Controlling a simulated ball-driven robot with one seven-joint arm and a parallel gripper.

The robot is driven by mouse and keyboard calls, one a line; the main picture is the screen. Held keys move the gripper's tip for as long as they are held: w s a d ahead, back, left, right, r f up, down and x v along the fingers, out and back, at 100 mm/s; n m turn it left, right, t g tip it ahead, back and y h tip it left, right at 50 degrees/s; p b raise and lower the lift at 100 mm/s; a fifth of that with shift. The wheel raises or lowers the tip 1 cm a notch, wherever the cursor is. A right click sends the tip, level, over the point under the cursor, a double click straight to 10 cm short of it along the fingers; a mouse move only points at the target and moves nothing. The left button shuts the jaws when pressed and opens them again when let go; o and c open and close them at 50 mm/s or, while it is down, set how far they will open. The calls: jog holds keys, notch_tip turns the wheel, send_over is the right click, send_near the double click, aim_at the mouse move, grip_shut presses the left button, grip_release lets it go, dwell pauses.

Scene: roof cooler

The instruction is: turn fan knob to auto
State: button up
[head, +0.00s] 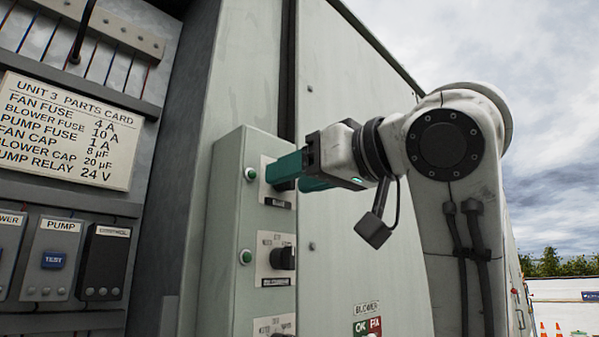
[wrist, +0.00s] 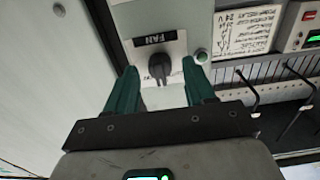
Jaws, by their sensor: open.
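I cannot read the knob's position marks.
Below the fan plate is a second black knob (head: 284,258), with a green lamp (head: 246,257) beside it. A blower label (head: 367,309) is lower right. A parts card (head: 65,130) and fuse modules stand left in the open cabinet. Open sky lies right.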

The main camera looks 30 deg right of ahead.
jog(key=shift+c, duration=0.5)
grip_shut()
jog(key=shift+n, duration=0.4)
jog(key=shift+n+p, duration=0.35)
jog(key=shift+n, duration=3.35)
